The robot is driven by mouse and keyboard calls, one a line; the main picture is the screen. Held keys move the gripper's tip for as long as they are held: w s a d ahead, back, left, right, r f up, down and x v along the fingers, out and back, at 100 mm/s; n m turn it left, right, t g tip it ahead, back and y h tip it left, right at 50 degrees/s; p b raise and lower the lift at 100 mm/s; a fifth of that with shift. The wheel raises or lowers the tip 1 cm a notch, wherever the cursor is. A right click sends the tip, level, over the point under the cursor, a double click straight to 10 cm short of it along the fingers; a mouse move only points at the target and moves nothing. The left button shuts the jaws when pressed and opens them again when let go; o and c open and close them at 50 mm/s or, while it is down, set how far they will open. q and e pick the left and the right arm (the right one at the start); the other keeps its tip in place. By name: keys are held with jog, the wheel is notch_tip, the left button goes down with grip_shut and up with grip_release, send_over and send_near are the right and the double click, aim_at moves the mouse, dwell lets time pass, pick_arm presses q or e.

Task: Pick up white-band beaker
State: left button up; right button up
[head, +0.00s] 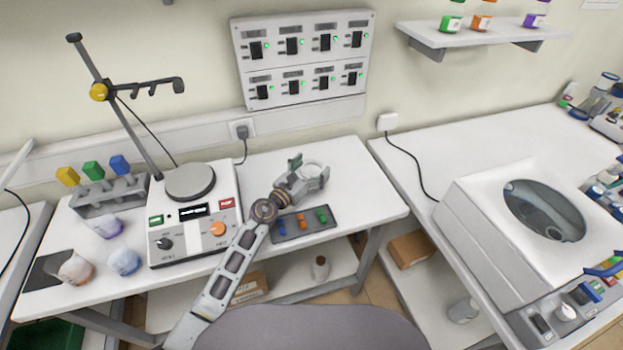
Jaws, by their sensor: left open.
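A pale, clear-looking beaker (313,169) stands on the white bench, behind the dark mat; its band is too small and too covered to make out. My left gripper (309,177) reaches it from the front left. Its fingers are open, and the beaker shows at or between them; I cannot tell whether they touch it. The gripper hides the beaker's lower part. My right gripper is not in view.
A hot plate with a clamp stand (103,90) is left of my arm. Purple (105,228), blue (124,262) and orange (76,269) beakers stand further left. A dark mat (283,237) with coloured pieces lies in front. The bench's right end is clear.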

pick_arm(q)
jog(key=c, duration=1.1)
jog(key=shift+c, duration=0.2)
jog(key=shift+r, duration=0.2)
jog(key=shift+r+p, duration=0.4)
notch_tip(320, 180, up, 9)
jog(key=p, duration=0.4)
